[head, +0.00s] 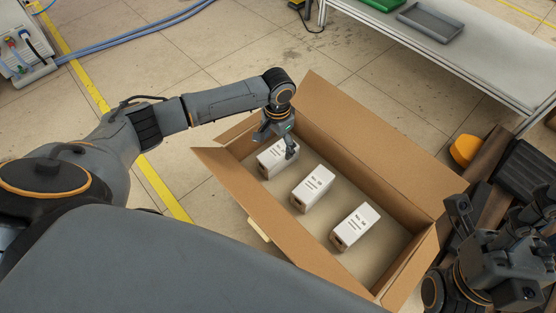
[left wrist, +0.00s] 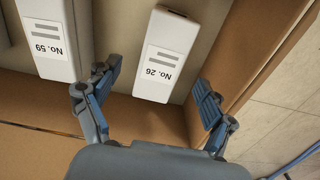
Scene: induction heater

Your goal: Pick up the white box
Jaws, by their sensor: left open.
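Three white boxes with printed labels stand in a row inside an open cardboard carton (head: 228,187): a far one (head: 272,163), a middle one (head: 313,186) and a near one (head: 355,228). My left gripper (head: 279,142) is open over the far box and partly hides it. In the left wrist view, the box labelled No. 26 (left wrist: 165,55) lies between the spread fingers of the gripper (left wrist: 154,94), with a gap on each side. The box labelled No. 59 (left wrist: 50,40) is left of the left finger. My right arm's dark end parts (head: 490,250) show at the lower right; its jaw state is unclear.
A white table (head: 470,60) with a grey tray (head: 430,22) stands at the upper right. A yellow object (head: 465,150) and dark crates (head: 525,170) are right of the carton. The tiled floor on the left is mostly free.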

